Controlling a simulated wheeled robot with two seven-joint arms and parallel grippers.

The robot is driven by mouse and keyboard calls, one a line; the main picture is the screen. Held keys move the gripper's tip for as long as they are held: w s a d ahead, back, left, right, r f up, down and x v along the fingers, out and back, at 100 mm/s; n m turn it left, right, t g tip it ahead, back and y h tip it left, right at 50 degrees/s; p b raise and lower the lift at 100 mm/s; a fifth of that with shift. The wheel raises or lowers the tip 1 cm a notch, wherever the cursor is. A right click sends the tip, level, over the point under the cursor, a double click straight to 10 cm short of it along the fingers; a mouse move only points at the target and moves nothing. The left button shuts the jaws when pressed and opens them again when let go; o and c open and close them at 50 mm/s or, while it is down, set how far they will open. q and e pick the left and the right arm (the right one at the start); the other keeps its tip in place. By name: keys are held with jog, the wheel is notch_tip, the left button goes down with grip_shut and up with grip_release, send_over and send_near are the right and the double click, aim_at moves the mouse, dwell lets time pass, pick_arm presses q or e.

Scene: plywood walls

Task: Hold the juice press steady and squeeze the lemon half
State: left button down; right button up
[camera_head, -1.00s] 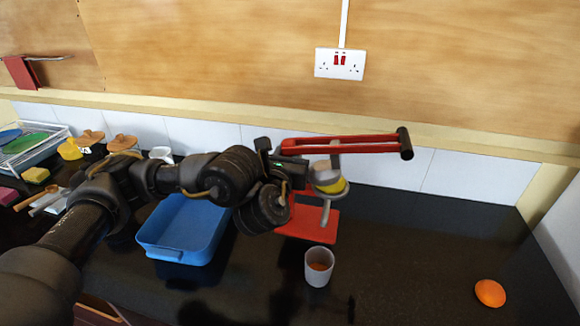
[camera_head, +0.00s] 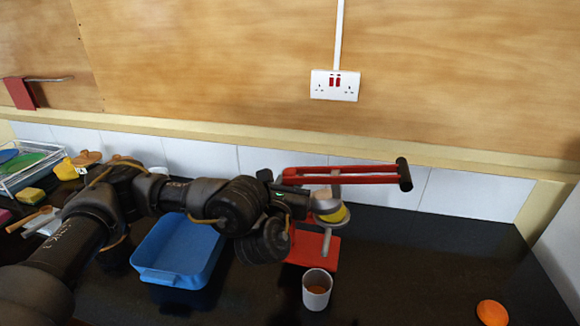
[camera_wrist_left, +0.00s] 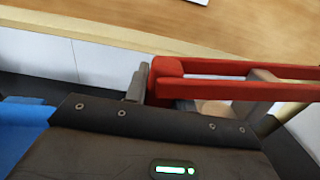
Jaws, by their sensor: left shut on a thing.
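The red juice press (camera_head: 320,248) stands on the dark counter, with its flat red base visible below my arm. Its long red lever (camera_head: 350,176) lies almost level and ends at a dark handle (camera_head: 404,174) on the right. The yellow lemon half (camera_head: 338,214) sits in the press under the lever, partly covered. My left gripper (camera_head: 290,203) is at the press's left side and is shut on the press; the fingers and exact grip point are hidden. The left wrist view shows the press's red top (camera_wrist_left: 225,82) beyond the gripper body. My right gripper is not in view.
A blue tray (camera_head: 180,255) is left, beneath my arm. An orange fruit (camera_head: 492,313) lies far right. A dish rack (camera_head: 25,170) stands far left.

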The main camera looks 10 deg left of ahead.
pick_arm(q)
jog(key=shift+a+f, duration=0.3)
jog(key=shift+f, duration=0.25)
jog(key=shift+a+f, duration=0.25)
jog(key=shift+f, duration=0.45)
jog(key=shift+f, duration=1.3)
jog(key=c, duration=1.9)
grip_release()
jog(key=shift+f, duration=0.1)
jog(key=shift+c, duration=1.3)
jog(key=o, duration=1.1)
